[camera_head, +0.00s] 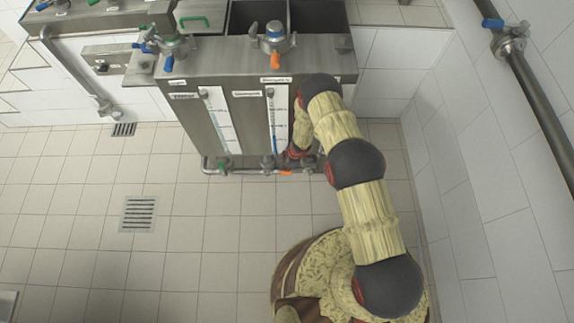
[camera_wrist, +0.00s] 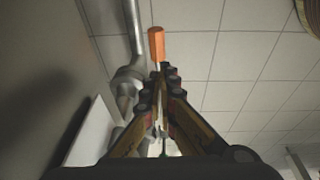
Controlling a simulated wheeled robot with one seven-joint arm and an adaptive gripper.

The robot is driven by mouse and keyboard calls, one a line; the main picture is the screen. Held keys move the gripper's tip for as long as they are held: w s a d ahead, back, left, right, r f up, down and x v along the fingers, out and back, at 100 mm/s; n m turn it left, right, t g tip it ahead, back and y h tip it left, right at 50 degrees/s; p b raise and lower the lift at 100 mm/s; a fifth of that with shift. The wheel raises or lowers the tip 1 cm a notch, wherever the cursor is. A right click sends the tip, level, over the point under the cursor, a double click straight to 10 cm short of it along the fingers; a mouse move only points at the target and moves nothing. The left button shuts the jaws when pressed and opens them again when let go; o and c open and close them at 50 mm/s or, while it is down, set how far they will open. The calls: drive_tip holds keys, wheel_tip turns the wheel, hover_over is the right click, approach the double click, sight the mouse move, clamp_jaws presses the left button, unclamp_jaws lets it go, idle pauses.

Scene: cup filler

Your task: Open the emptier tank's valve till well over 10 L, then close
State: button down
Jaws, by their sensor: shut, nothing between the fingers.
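A steel double tank (camera_head: 245,80) stands ahead, with a left sight gauge (camera_head: 218,120) and a right sight gauge (camera_head: 276,115) on its front; their readings are too small to tell. A valve with an orange handle (camera_head: 286,173) sits on the bottom pipe below the right gauge. The orange handle (camera_wrist: 157,43) also shows in the wrist view, just beyond my fingertips. My gripper (camera_wrist: 160,75) is shut and empty, and I cannot tell whether it touches the handle. In the head view my gripper (camera_head: 293,154) is low by the tank's front, partly hidden.
A green-handled valve (camera_head: 222,164) is at the pipe's left end. Top fittings with a blue handle (camera_head: 168,64) and an orange handle (camera_head: 275,61) stand on the tank. A tiled wall (camera_head: 490,180) is close on the right. The floor at left, with a drain (camera_head: 138,213), is clear.

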sight(286, 172)
drive_tip(key=shift+w+f+b, duration=0.25)
drive_tip(key=shift+f+b, duration=0.25)
drive_tip(key=shift+f, duration=0.65)
drive_tip(key=shift+w+f+b, duration=0.2)
drive_tip(key=shift+f+b, duration=0.25)
drive_tip(key=shift+f, duration=0.7)
drive_tip(key=shift+d+f, duration=0.25)
drive_tip(key=shift+f, duration=0.5)
drive_tip(key=shift+r+p, duration=0.4)
drive_tip(key=shift+r, duration=0.1)
drive_tip(key=p+v, duration=0.6)
drive_tip(key=v, duration=0.7)
drive_tip(key=shift+s+a, duration=0.2)
drive_tip(key=shift+r, duration=0.1)
